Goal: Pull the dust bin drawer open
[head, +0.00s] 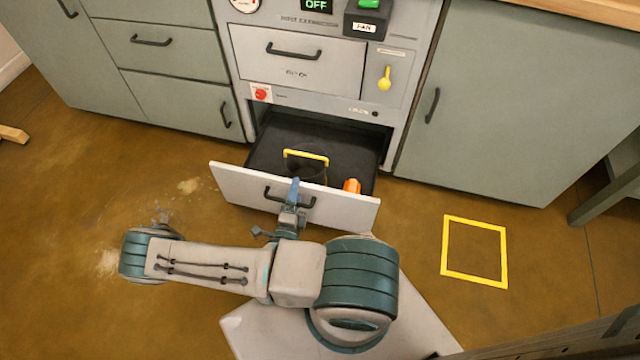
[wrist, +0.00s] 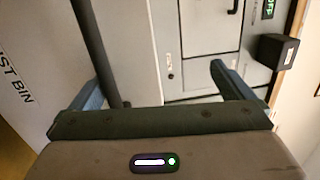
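The dust bin drawer (head: 235,190) stands pulled out from the bottom of the grey cabinet, its dark inside showing. Its light front carries a dark bar handle (head: 308,200). My gripper (head: 294,190) is at that handle, over its middle. In the wrist view the blue fingers of my gripper (wrist: 158,85) are wide apart. The dark handle (wrist: 98,50) runs between them, close to the left finger, and whether it touches cannot be told. The drawer front (wrist: 30,70) shows part of the lettering "ST BIN". Inside the drawer is a dark bin with a yellow handle (head: 306,156).
An orange object (head: 352,186) lies in the drawer at the right. A yellow square outline (head: 474,218) marks bare floor at right. Closed green-grey cupboards (head: 510,100) flank the cabinet. A yellow lever (head: 385,78) and black fan box (head: 367,20) sit above.

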